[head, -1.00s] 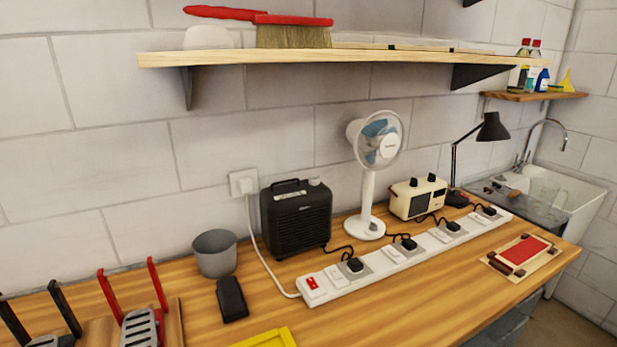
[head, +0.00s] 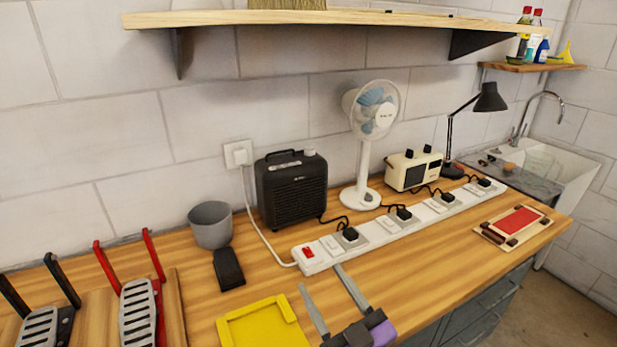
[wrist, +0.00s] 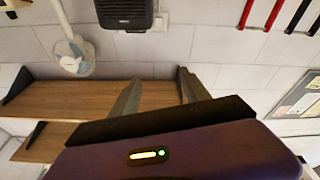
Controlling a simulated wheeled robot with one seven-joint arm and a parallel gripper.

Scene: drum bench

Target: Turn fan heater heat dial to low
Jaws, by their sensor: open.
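The black fan heater (head: 291,190) stands upright on the wooden bench against the wall. A pale round dial (head: 309,153) sits on its top at the right; its setting is too small to read. The heater (wrist: 125,12) also shows upside down at the top edge of the wrist view. My gripper (head: 321,278) is at the bottom of the head view, in front of the white power strip. It is open and empty, its two grey fingers (wrist: 158,76) apart, and well clear of the heater.
The power strip (head: 395,229) with several plugs runs along the bench before the heater. A white fan (head: 366,160) stands to the heater's right, a grey cup (head: 210,225) to its left. A wooden shelf (head: 330,20) overhangs above. A yellow tray (head: 262,328) lies in front.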

